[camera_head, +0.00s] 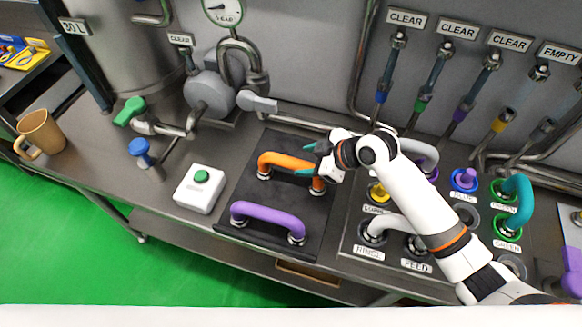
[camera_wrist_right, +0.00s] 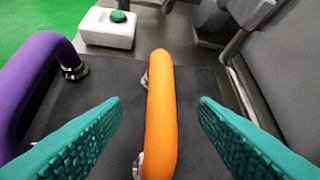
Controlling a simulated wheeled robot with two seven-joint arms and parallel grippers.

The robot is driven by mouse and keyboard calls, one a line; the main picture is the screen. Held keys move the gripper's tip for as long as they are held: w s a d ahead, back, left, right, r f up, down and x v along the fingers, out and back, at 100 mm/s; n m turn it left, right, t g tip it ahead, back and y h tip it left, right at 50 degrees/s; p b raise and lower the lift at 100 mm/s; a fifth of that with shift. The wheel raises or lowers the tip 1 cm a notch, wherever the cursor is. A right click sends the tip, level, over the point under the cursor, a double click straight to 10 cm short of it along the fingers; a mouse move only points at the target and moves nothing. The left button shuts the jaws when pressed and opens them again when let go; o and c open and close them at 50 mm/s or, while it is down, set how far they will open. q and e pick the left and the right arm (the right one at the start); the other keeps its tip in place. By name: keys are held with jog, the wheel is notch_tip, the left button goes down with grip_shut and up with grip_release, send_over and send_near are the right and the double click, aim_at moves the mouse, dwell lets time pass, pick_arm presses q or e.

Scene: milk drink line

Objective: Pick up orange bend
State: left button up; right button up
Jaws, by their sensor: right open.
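The orange bend (camera_head: 284,161) lies on a black mat (camera_head: 250,196) on the steel counter, with metal ends at both sides. In the right wrist view the orange bend (camera_wrist_right: 161,110) runs lengthwise between the two green fingers. My right gripper (camera_head: 310,160) is at the right end of the bend, with its arm coming in from the right. In the wrist view the right gripper (camera_wrist_right: 160,120) is open, one finger on each side of the bend, with visible gaps. My left gripper is not in view.
A purple bend (camera_head: 268,216) lies in front on the same mat; in the wrist view it is left of the fingers. A white box with a green button (camera_head: 200,188) stands left of the mat. A labelled port panel (camera_head: 352,238) is at right. Pipes run behind.

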aim_at(296, 162)
jog(key=shift+w+a+f, duration=0.2)
jog(key=shift+a+f, duration=0.15)
jog(key=shift+a, duration=0.05)
jog(key=shift+w+a+f, duration=0.1)
jog(key=shift+w+f, duration=0.15)
jog(key=shift+w+a+f+p, duration=0.2)
jog(key=shift+f+p, duration=0.05)
jog(key=shift+p, duration=0.05)
jog(key=p+x, duration=0.1)
jog(key=x, duration=0.3)
jog(key=shift+s+p, duration=0.15)
jog(key=shift+p, duration=0.15)
jog(key=shift+a+f, duration=0.2)
jog(key=shift+f, duration=0.15)
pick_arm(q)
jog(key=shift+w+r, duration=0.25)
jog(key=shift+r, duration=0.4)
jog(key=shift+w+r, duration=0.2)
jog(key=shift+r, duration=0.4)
pick_arm(e)
jog(key=shift+d, duration=0.1)
jog(key=shift+c, duration=0.2)
jog(key=c, duration=0.6)
grip_shut()
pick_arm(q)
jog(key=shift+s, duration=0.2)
pick_arm(e)
jog(key=shift+r, duration=0.15)
